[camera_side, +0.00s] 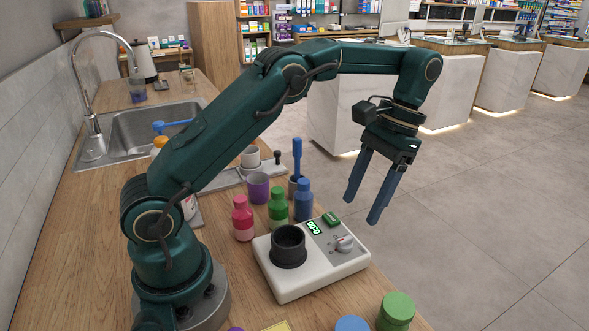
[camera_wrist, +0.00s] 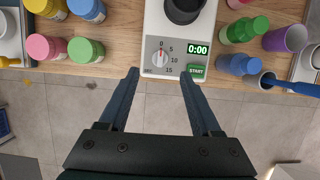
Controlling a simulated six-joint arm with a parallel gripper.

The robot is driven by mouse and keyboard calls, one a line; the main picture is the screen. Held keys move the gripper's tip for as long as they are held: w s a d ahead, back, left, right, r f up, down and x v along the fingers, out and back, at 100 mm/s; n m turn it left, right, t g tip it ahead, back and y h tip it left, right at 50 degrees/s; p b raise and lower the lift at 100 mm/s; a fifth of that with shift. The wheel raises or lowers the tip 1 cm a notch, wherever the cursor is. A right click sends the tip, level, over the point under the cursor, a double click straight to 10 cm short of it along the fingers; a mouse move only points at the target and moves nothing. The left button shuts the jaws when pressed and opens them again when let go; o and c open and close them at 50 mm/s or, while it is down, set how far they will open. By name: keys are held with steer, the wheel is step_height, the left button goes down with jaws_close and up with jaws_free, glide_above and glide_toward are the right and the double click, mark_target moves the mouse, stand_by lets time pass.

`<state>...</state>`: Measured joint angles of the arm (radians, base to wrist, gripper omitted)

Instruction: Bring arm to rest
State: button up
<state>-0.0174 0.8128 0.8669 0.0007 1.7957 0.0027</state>
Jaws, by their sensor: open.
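My gripper (camera_side: 366,190) is open and empty. Its two blue fingers point down in the side view, in the air just past the counter's right edge. In the wrist view, my gripper (camera_wrist: 160,78) has its fingers spread apart, with the front of a white device between and beyond the fingertips. The white device (camera_side: 312,284) stands on the wooden counter. It has a black cup (camera_side: 288,246) on top, a dial (camera_side: 344,243), a green START button (camera_wrist: 196,70) and a display (camera_wrist: 198,49) reading 0:00. No finger appears to touch it.
Red (camera_side: 243,219), green (camera_side: 278,209) and blue (camera_side: 303,200) bottles stand behind the device beside a purple cup (camera_side: 258,187). More bottles, including a green-capped one (camera_side: 396,311), stand nearer. A sink (camera_side: 150,128) lies farther back. The floor (camera_side: 470,210) right of the counter is clear.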

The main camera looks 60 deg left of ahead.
steer(key=s+r+t, duration=0.5)
steer(key=s+r, duration=0.3)
steer(key=r, duration=0.3)
steer(key=s+f+t, duration=0.4)
steer(key=s+f, duration=0.3)
steer(key=shift+d, duration=0.25)
